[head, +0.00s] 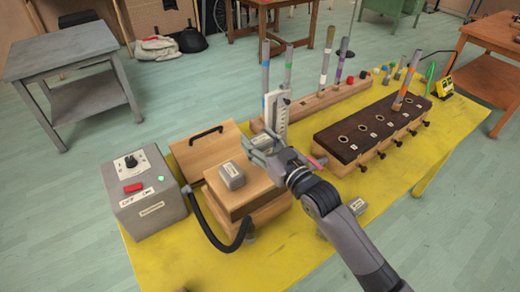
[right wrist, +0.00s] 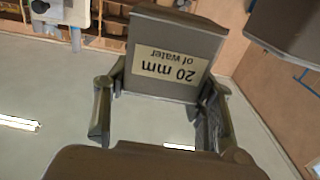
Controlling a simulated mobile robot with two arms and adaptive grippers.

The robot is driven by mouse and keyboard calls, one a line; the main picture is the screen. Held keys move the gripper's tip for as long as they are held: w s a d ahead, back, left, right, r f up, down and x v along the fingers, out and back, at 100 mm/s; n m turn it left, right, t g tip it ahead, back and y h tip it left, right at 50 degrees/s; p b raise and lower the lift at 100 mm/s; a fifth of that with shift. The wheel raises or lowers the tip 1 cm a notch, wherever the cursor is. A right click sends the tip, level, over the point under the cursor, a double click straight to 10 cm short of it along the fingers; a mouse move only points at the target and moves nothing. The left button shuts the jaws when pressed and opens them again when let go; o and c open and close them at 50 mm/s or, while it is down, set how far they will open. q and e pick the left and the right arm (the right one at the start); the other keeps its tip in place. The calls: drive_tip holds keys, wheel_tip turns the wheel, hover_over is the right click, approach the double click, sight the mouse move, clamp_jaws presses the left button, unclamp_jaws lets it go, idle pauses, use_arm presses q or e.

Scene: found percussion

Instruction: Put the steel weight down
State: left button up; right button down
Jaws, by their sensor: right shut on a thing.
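A grey steel weight (right wrist: 174,55) with a cream label reading "20 mm of water" is between the fingers of my right gripper in the right wrist view (right wrist: 160,125). The label appears upside down there. In the head view, my right gripper (head: 260,150) is above and beside the wooden box (head: 262,196), and its own fingers hide most of what it holds. A similar grey block (head: 232,176) with a label sits on top of the box. Another labelled grey block (head: 356,206) is on the yellow cloth, partly behind my arm. My left gripper is not in view.
A grey control box (head: 146,198) with a dial and red switch stands left, joined by a black hose (head: 212,240). A dark holed block (head: 372,125) and upright tubes stand behind and right. Bare yellow cloth (head: 420,172) shows at the right front.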

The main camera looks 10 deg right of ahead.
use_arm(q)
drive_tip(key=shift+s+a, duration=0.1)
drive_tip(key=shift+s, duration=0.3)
use_arm(e)
drive_tip(key=shift+f, duration=1.65)
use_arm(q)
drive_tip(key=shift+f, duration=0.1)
use_arm(e)
drive_tip(key=c, duration=0.7)
unclamp_jaws()
drive_tip(key=shift+f, duration=0.2)
drive_tip(key=shift+s+r, duration=0.1)
drive_tip(key=shift+s, duration=0.05)
use_arm(q)
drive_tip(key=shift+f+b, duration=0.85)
drive_tip(key=shift+b, duration=0.05)
use_arm(e)
drive_tip(key=v, duration=1.1)
drive_tip(key=shift+s+d, duration=0.2)
drive_tip(key=shift+s, duration=0.15)
